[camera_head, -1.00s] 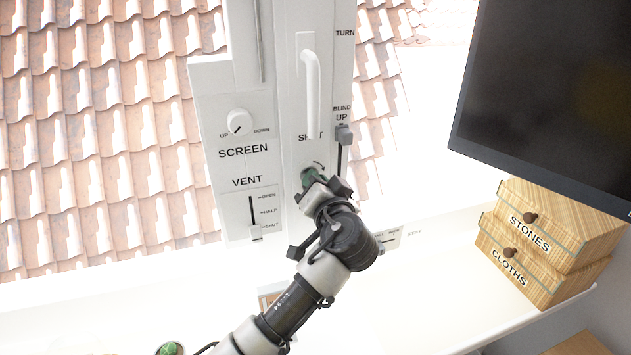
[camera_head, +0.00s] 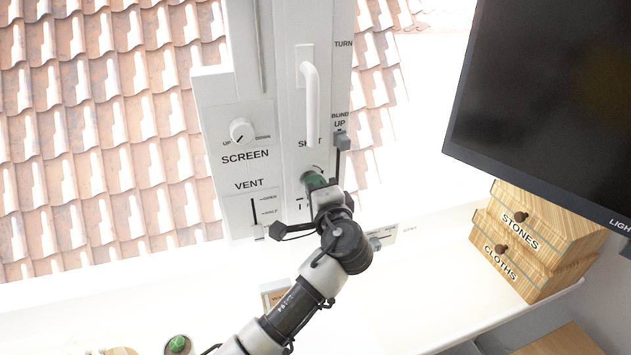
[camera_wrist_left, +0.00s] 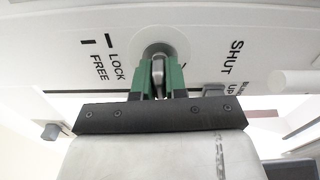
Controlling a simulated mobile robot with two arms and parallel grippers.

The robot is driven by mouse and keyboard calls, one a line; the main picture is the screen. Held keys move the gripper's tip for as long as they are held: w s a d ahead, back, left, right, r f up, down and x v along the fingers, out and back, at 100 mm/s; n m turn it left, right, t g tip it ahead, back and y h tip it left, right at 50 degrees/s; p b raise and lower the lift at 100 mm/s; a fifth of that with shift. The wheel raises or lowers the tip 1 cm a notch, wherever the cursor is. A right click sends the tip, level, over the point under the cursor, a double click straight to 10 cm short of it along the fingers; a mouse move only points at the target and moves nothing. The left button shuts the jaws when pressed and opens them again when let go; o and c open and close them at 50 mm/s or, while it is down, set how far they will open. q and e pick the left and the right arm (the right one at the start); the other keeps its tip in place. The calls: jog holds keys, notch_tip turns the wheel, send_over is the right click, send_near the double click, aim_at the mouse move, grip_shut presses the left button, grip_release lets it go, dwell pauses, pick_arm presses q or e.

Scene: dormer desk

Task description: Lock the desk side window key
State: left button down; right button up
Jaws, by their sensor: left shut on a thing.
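The window key (camera_wrist_left: 158,68) is a small grey metal piece in a round lock plate (camera_wrist_left: 166,52) on the white window frame. LOCK and FREE marks sit left of it in the left wrist view. My left gripper (camera_head: 314,182) reaches the lock from below, under the white handle (camera_head: 312,100). In the left wrist view its green fingers (camera_wrist_left: 158,80) are shut on the key from both sides. The fingers and wrist hide most of the lock in the head view. I cannot tell exactly which mark the key points to. My right gripper is not in view.
The SCREEN knob (camera_head: 241,130) and VENT slider (camera_head: 258,231) are left of the lock. The BLIND slider (camera_head: 341,141) is close on the right. A dark monitor (camera_head: 560,100) and wooden drawers (camera_head: 530,245) stand at the right. A small plant (camera_head: 178,344) is at the bottom left.

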pick_arm(q)
jog(key=shift+m, duration=0.5)
jog(key=c, duration=1.2)
grip_release()
